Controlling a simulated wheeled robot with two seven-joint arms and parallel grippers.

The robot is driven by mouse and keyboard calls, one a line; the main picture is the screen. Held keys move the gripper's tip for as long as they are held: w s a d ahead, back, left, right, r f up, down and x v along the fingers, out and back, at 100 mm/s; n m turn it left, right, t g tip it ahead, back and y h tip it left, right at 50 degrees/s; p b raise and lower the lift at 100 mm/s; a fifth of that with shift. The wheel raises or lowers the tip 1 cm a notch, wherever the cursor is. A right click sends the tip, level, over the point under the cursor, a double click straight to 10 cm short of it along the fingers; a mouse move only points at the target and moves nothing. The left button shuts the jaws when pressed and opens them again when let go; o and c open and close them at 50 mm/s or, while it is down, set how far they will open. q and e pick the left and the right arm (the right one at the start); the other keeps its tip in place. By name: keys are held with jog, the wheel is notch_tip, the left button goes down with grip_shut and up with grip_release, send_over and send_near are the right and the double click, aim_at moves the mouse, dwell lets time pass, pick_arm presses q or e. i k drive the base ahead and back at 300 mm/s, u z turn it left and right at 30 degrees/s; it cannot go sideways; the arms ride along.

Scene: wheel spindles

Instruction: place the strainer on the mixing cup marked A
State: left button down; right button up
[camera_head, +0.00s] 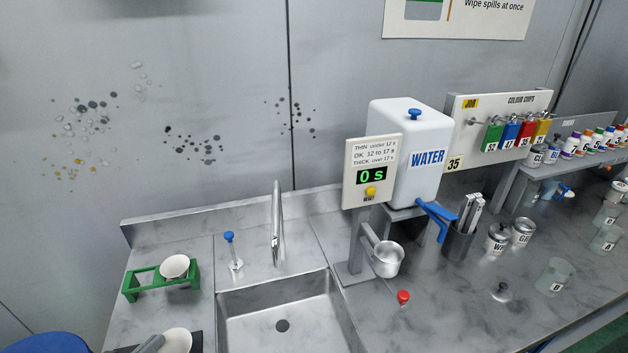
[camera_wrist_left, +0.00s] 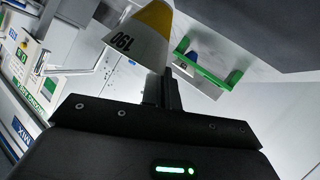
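A cone strainer (camera_wrist_left: 138,42), white with a yellow band and marked 190, is held at my left gripper (camera_wrist_left: 160,92). Its fingers look shut on it. In the head view the pale round top of this strainer (camera_head: 178,341) shows at the bottom edge, beside the grey gripper (camera_head: 150,345). Another white-topped strainer (camera_head: 175,266) sits in the green rack (camera_head: 131,284). A clear cup marked B (camera_head: 555,277) stands on the right of the bench, with more clear cups (camera_head: 606,238) behind it. I cannot make out a cup marked A. My right gripper is not in view.
A sink (camera_head: 283,325) with a tall tap (camera_head: 276,220) lies between rack and cups. A timer sign (camera_head: 371,170), water tank (camera_head: 410,150), small metal cup (camera_head: 387,259), tool holder (camera_head: 458,242) and tins (camera_head: 497,238) stand right of it. A red cap (camera_head: 403,297) lies on the bench.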

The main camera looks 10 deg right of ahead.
aim_at(606, 239)
jog(key=k, duration=1.65)
jog(key=z, duration=2.35)
jog(key=i, duration=4.45)
jog(key=u, duration=1.85)
